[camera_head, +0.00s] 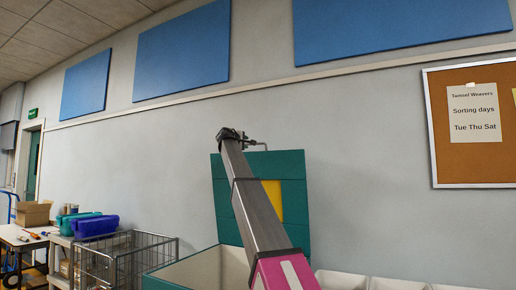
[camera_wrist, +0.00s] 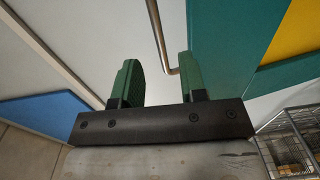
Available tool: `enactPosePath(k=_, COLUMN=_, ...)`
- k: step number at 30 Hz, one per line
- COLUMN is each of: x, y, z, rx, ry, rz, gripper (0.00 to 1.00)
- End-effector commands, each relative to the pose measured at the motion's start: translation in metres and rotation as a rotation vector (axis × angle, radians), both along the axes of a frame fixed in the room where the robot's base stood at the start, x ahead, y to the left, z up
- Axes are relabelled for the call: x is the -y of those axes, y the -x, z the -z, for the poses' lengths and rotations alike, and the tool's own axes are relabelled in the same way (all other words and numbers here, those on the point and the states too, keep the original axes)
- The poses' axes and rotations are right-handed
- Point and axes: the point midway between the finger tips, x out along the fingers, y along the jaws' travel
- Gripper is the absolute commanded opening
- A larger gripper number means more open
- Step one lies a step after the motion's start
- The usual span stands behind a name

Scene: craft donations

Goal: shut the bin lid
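The bin (camera_head: 200,270) is a pale-sided box with a teal rim at the bottom centre of the head view. Its teal lid (camera_head: 288,163) stands open and upright, with a yellow panel partly hidden by my arm. A thin metal handle (camera_head: 257,144) sticks out at the lid's top edge. My gripper (camera_head: 231,134) is up beside that handle, left of it. In the wrist view my green fingers (camera_wrist: 156,82) are spread apart with nothing clamped. The metal handle (camera_wrist: 159,38) runs down beyond the gap and bends behind the right finger. Contact cannot be told. The lid (camera_wrist: 230,45) fills the right.
White tubs (camera_head: 385,284) stand right of the bin. A grey wall (camera_head: 400,120) with blue panels and a noticeboard (camera_head: 478,160) is behind.

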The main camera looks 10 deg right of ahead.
Motion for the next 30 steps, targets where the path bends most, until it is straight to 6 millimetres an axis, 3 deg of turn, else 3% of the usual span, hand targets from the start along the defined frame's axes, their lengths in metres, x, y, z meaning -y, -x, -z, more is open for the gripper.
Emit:
enactPosePath(k=8, x=0.011, y=-0.015, z=-0.003, rx=0.001, ry=0.003, rz=0.003, gripper=0.39)
enactPosePath(k=22, x=0.055, y=-0.078, z=0.0, rx=0.001, ry=0.002, rz=0.001, gripper=0.39)
enactPosePath(k=30, x=0.064, y=-0.087, z=0.001, rx=0.001, ry=0.002, rz=0.001, gripper=0.39)
